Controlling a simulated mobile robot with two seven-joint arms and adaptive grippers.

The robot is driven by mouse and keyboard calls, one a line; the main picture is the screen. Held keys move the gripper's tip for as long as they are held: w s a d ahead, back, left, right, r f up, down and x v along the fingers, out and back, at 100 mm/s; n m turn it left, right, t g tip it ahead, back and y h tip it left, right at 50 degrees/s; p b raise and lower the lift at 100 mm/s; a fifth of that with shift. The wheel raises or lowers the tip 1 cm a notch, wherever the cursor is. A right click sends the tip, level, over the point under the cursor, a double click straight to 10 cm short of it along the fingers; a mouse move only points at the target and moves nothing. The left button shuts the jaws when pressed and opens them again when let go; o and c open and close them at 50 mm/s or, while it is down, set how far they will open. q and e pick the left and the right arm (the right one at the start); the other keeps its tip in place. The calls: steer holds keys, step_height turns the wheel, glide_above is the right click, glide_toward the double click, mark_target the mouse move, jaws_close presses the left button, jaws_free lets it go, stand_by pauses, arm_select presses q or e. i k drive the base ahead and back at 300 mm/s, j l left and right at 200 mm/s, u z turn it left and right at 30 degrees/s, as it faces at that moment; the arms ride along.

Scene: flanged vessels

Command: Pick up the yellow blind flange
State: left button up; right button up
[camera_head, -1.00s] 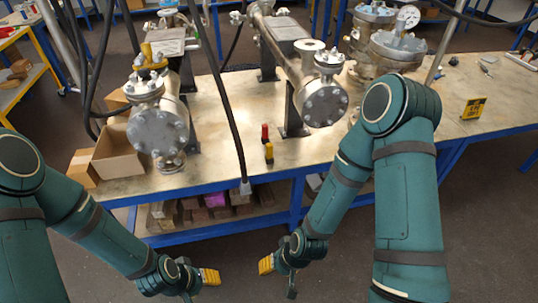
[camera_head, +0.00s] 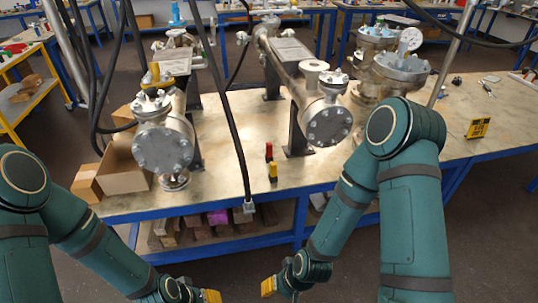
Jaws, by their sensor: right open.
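No part stands out clearly as a yellow blind flange. A small yellow part (camera_head: 151,75) sits on top of the left flanged vessel (camera_head: 163,140); its exact shape is too small to tell. A small yellow-topped piece (camera_head: 272,171) stands near the bench's front edge beside a red-topped one (camera_head: 268,151). My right gripper (camera_head: 269,286), with yellow finger pads, is open and empty in front of the bench, below its top. My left gripper (camera_head: 211,296) is at the bottom edge, partly cut off, also away from the bench top.
A second flanged vessel (camera_head: 328,122) stands mid-bench, and a third with a gauge (camera_head: 402,68) stands at right. Cardboard boxes (camera_head: 125,170) sit at the left end. The right bench top is mostly clear around a yellow sign (camera_head: 478,128).

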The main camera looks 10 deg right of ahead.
mark_target(154, 66)
steer(key=i+j, duration=0.15)
steer(key=j, duration=0.2)
steer(key=i+j+z, duration=0.15)
steer(key=j, duration=0.15)
steer(key=i+j, duration=0.1)
steer(key=j, duration=0.25)
steer(key=i+j+z, duration=0.15)
steer(key=j, duration=0.15)
